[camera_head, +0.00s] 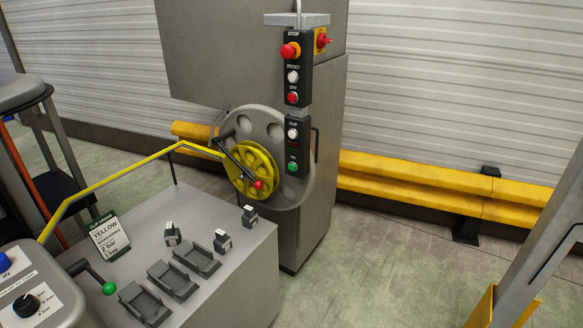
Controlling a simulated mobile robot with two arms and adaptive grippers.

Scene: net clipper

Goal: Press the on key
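A hanging black control panel (297,75) stands in front of the grey machine cabinet. A green key (292,167) sits at the bottom of its lower box, under a small label that seems to read ON. A white key (292,133) is above it in the same box. The upper box holds a red STOP knob (289,51), a white RESET key (292,76) and a red OFF key (292,97). Neither of my grippers is in view, and nothing covers the green key.
A grey wheel with a yellow hub (248,170) is left of the panel. A grey table (235,275) below holds black trays, small blocks and a YELLOW card (109,236). A yellow guard rail (410,178) runs behind. The floor at right is clear up to a slanted post (535,255).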

